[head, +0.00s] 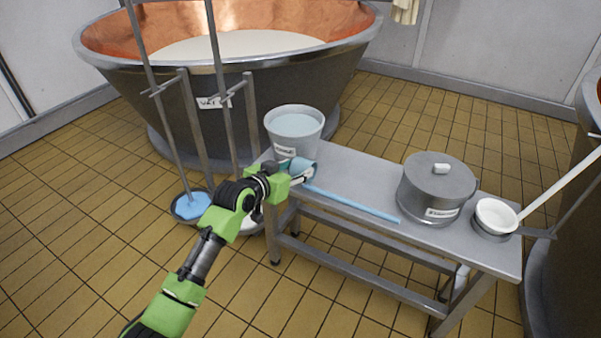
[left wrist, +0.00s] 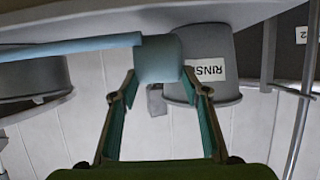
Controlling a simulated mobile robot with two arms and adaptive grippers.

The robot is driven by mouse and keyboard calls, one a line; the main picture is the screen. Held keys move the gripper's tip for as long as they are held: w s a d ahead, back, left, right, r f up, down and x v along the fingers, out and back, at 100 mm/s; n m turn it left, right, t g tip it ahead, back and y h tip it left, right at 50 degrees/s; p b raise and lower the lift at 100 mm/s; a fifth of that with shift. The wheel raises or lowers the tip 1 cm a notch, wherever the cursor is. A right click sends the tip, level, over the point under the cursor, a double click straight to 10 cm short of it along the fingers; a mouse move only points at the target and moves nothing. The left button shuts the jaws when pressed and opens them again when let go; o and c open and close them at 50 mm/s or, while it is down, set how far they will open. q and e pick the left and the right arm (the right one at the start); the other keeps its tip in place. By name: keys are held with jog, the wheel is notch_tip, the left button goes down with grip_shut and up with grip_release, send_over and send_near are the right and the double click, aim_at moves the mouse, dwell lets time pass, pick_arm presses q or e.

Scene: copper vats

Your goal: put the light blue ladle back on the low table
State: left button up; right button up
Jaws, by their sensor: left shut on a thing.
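The light blue ladle has its cup (head: 302,166) at the left end of the low table (head: 345,172) and its long handle (head: 355,204) stretching right over the tabletop. My left gripper (head: 296,175) is shut on the cup. The left wrist view shows the ladle's cup (left wrist: 159,60) between the two fingers (left wrist: 158,82), with the handle (left wrist: 70,47) running left. I cannot tell whether the ladle touches the tabletop or is held just above it. My right gripper is not in view.
A grey labelled bucket (head: 294,128) stands behind the cup. A lidded pot (head: 436,190) and a white ladle (head: 496,215) in a small dish are at the right end. A copper-lined vat (head: 300,85) and a pole stand (head: 190,125) lie behind and left. The table's middle has bare room.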

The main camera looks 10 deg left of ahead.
aim_at(297, 172)
pick_arm(q)
jog(key=w+f, duration=0.1)
jog(key=w+d+f+b, duration=0.1)
jog(key=shift+w+f, duration=0.15)
jog(key=shift+w, duration=0.2)
jog(key=shift+f, duration=0.1)
jog(key=o, duration=1.6)
